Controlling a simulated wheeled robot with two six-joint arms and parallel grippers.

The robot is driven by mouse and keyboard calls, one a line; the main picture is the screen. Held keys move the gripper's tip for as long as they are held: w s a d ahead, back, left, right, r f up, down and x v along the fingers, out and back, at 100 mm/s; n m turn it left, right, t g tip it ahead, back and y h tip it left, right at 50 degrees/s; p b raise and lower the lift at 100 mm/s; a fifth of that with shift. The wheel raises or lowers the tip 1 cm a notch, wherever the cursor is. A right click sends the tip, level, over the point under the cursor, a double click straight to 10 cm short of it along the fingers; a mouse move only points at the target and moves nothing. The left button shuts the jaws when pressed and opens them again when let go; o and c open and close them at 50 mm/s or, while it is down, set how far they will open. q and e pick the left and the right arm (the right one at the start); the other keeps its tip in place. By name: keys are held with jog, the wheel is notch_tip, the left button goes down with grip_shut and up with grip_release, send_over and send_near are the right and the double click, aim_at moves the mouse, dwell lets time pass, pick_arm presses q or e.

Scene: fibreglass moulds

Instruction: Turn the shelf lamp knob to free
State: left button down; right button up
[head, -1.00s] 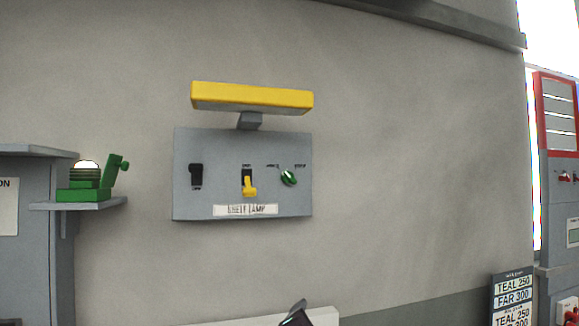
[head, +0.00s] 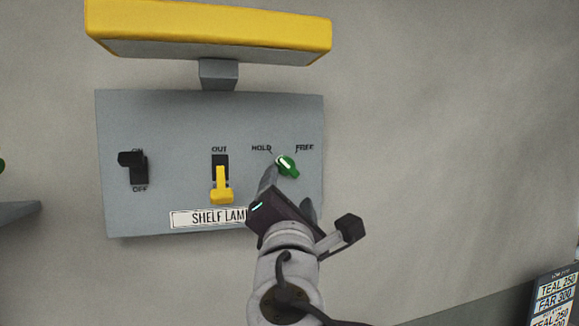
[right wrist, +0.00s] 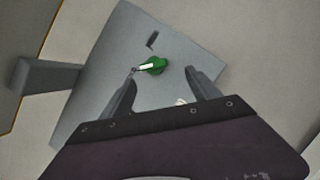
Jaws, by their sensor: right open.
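The shelf lamp knob (head: 287,166) is green with a white pointer mark and sits at the right of the grey panel (head: 150,220). Its mark points up and left, toward the word HOLD; FREE is printed to its upper right. The knob also shows in the right wrist view (right wrist: 153,66), just ahead of and between the fingertips. My right gripper (head: 289,190) is open and empty, just below and in front of the knob. I cannot tell whether a finger touches it. My left gripper is not in view.
A yellow lamp hood (head: 210,35) juts out above the panel. A yellow lever (head: 221,187) under OUT and a black ON/OFF switch (head: 134,166) are left of the knob. The SHELF LAMP label (head: 205,218) is partly hidden by my gripper. The wall at right is bare.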

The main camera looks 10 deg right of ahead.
aim_at(289, 171)
jog(key=p+x, duration=0.1)
jog(key=x, duration=0.1)
jog(key=p+x, duration=0.2)
jog(key=x, duration=0.1)
jog(key=r+p+x, duration=0.1)
jog(key=p+x, duration=0.1)
jog(key=shift+w, duration=0.15)
jog(key=shift+s+a+r, duration=0.15)
jog(key=shift+s+r, duration=0.1)
jog(key=shift+s, duration=0.65)
jog(key=c, duration=0.5)
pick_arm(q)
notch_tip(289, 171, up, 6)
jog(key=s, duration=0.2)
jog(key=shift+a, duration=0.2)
pick_arm(e)
jog(key=c, duration=0.9)
